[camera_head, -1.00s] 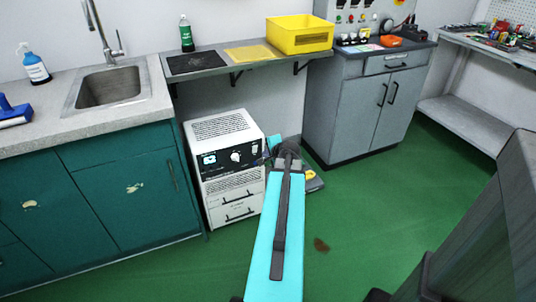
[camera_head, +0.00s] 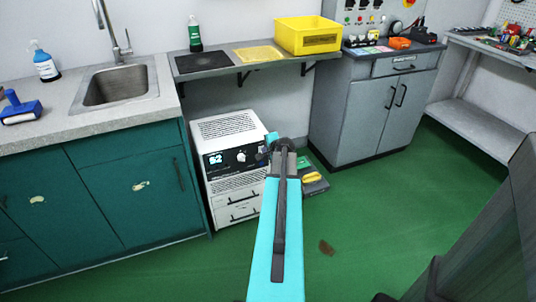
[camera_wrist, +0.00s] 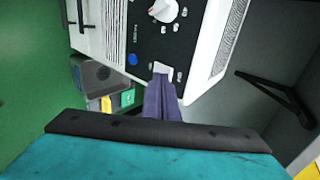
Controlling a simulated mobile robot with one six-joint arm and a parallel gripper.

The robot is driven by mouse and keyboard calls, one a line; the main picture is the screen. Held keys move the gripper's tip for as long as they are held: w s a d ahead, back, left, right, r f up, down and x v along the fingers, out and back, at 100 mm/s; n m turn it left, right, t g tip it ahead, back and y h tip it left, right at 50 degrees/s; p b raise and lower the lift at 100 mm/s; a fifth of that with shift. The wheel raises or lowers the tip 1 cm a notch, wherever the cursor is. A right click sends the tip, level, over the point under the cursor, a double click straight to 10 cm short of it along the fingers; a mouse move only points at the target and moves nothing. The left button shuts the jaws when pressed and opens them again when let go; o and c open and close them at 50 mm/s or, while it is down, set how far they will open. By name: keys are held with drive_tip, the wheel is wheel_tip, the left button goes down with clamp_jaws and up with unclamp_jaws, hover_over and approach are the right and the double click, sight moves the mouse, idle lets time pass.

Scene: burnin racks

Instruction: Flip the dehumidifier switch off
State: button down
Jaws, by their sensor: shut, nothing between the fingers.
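The dehumidifier (camera_head: 226,131) is a white box with a vented top, a black front panel, a lit display and a white knob (camera_head: 241,155). It stands on the floor under the shelf. In the wrist view its black panel (camera_wrist: 147,42) shows the white knob (camera_wrist: 163,10), a blue round button (camera_wrist: 132,59) and a small white switch-like piece (camera_wrist: 161,68) right at the fingertips. My gripper (camera_wrist: 160,80) is shut and empty, its purple fingers at the panel's edge; contact with the switch cannot be told. In the head view my arm hides the panel's right end.
A grey box with yellow on it (camera_head: 314,182) sits on the floor right of the dehumidifier. The shelf (camera_head: 222,61) overhangs it, with a black bracket in the wrist view (camera_wrist: 272,92). A grey cabinet (camera_head: 362,118) stands right; green floor in front is mostly clear.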

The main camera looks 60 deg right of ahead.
drive_tip(key=shift+w+d+r, duration=0.1)
drive_tip(key=shift+w+d, duration=0.15)
drive_tip(key=shift+w, duration=0.15)
drive_tip(key=shift+w, duration=0.1)
